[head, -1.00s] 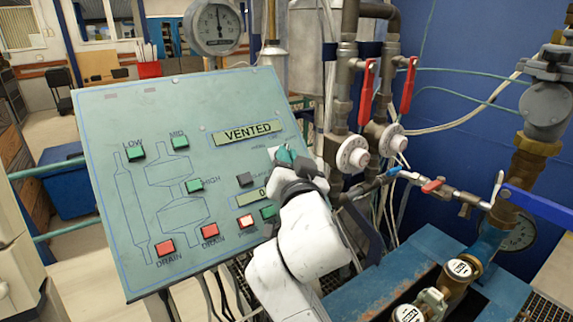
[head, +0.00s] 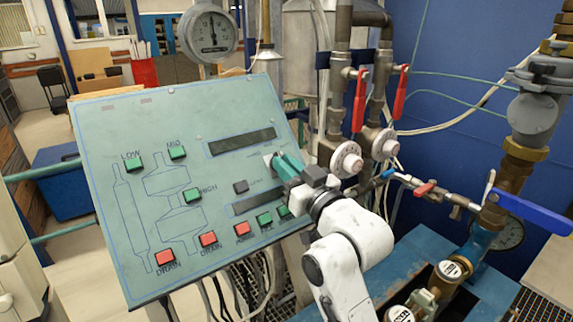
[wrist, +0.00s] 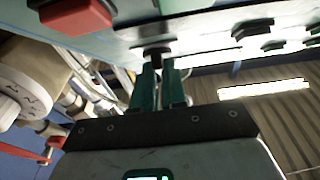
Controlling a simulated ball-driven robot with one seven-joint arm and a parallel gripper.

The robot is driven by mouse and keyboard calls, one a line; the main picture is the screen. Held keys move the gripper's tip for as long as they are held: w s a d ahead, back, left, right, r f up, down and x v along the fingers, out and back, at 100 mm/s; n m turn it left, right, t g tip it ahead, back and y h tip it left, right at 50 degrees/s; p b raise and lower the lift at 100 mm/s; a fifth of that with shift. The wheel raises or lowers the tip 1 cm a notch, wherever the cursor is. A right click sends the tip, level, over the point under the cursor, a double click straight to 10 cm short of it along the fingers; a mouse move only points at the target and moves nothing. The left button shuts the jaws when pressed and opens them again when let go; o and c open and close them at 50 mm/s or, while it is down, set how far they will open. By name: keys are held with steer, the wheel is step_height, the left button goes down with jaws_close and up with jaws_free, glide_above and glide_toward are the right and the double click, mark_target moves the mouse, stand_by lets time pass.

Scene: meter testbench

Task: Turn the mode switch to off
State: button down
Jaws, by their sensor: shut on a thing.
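The sloped green control panel (head: 110,215) fills the left middle of the head view. The mode switch sits on its right side; my gripper (head: 284,166) covers most of it there. In the wrist view its small dark knob (wrist: 155,55) shows at the tips of my gripper (wrist: 157,82). The green fingers are shut on the knob. The upper display (head: 241,142) and the lower display (head: 257,202) are dark, with no text.
Green buttons (head: 177,152) and red buttons (head: 165,257) dot the panel. White-dialled valves (head: 346,160) and red-handled pipes (head: 360,98) stand close to the right of my gripper. A round gauge (head: 211,32) rises behind the panel.

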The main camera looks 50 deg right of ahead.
stand_by(0.4)
steer(key=c, duration=1.2)
jaws_free()
